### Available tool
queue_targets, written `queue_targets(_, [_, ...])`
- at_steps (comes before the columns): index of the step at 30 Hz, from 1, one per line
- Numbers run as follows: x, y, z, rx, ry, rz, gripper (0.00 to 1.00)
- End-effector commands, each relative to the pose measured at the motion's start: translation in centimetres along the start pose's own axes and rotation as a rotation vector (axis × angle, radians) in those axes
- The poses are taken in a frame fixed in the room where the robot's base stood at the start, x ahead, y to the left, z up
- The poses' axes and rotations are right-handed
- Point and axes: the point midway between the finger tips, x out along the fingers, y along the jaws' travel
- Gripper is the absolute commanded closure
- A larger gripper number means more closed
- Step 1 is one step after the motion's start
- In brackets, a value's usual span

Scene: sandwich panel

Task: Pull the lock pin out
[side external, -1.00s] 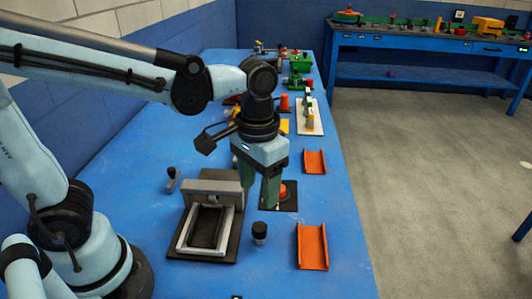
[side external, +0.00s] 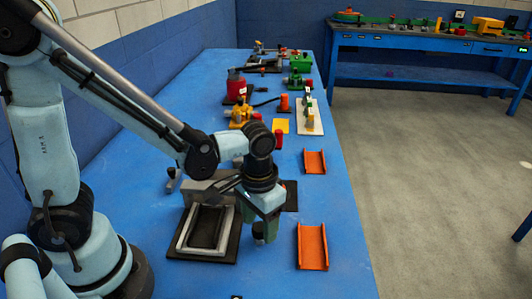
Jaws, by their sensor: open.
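A small black cylindrical knob (side external: 258,233), which looks like the lock pin, stands at the right front of a clamp-like fixture. The fixture has a pale metal frame (side external: 183,238) on a dark base plate and a grey block behind it. My gripper (side external: 260,228) points down at the knob, with its greenish fingers open around or beside it. The fingers hide part of the knob, and I cannot tell whether they touch it. My wrist covers part of the grey block.
An orange channel-shaped tray (side external: 312,247) lies to the right, with another orange tray (side external: 315,162) farther back. A dark plate (side external: 291,197) shows behind my gripper. A red device (side external: 236,86) and several fixtures stand farther back on the blue bench (side external: 340,265).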

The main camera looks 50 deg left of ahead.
Motion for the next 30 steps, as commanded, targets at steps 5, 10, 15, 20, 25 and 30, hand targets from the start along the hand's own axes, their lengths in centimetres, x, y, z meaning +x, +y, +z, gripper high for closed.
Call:
queue_targets(5, [0.1,0.0,0.0,0.0,0.0,0.0,0.41])
queue_targets(10, [0.1,0.0,0.0,0.0,0.0,0.0,0.52])
queue_targets(15, [0.1,0.0,0.0,0.0,0.0,0.0,0.78])
queue_targets(20, [0.1,0.0,0.0,0.0,0.0,0.0,1.0])
queue_targets(25, [0.0,0.0,0.0,0.0,0.0,0.0,1.0])
queue_targets(30, [-1.0,0.0,0.0,0.0,0.0,0.0,1.0])
